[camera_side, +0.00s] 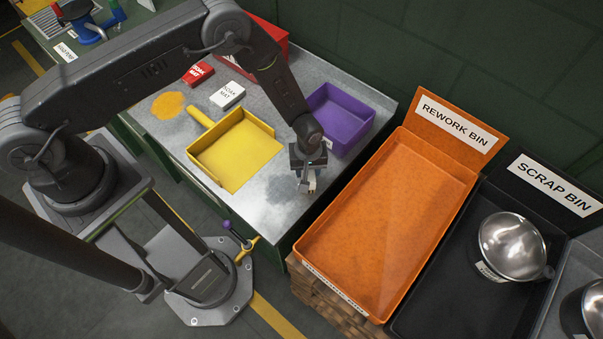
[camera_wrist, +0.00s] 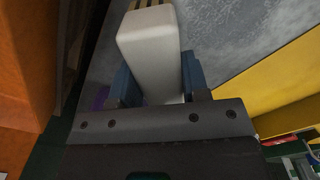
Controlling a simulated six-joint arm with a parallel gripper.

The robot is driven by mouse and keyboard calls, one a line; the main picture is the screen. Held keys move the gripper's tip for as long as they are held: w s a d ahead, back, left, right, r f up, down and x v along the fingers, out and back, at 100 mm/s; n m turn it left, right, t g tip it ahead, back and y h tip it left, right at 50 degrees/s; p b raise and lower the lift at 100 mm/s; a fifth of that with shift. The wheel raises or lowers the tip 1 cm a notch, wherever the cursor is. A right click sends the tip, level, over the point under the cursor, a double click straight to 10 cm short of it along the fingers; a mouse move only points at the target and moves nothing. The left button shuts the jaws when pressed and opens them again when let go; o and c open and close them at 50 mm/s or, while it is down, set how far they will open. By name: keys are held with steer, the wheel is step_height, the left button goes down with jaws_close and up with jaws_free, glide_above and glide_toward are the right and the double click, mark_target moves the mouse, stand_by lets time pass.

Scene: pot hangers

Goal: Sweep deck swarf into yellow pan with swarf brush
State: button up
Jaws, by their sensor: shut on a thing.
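My gripper (camera_side: 307,172) is low over the grey metal deck, right of the yellow pan. It is shut on the swarf brush (camera_side: 312,185), whose pale block (camera_wrist: 148,45) sits between my fingers in the wrist view. Tan bristles show at that view's top edge. Whether they touch the deck I cannot tell. The yellow pan (camera_side: 235,152) lies flat, its handle toward the upper left; its yellow side also fills the right of the wrist view (camera_wrist: 285,75). A darker grey patch (camera_side: 282,191), seemingly the swarf, lies on the deck between pan and brush.
A purple tray (camera_side: 340,115) stands close behind my gripper. The orange rework bin (camera_side: 385,220) is right of the deck edge, with the black scrap bin (camera_side: 455,290) beyond it, holding a metal pot (camera_side: 512,248). Red and white soak mat packs and an orange patch (camera_side: 168,105) lie behind the pan.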

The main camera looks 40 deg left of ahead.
steer(key=shift+s+a, duration=0.1)
steer(key=shift+a, duration=0.8)
steer(key=shift+s+d, duration=0.1)
steer(key=shift+s, duration=6.8)
steer(key=shift+w+a, duration=0.1)
steer(key=shift+a, duration=0.75)
steer(key=shift+w, duration=6.85)
steer(key=shift+a, duration=0.75)
steer(key=shift+s, duration=6.75)
steer(key=shift+s+a, duration=0.1)
steer(key=shift+a, duration=0.55)
steer(key=shift+w+a, duration=0.2)
steer(key=shift+w, duration=6.7)
step_height(320, 180, up, 8)
steer(key=shift+r, duration=0.15)
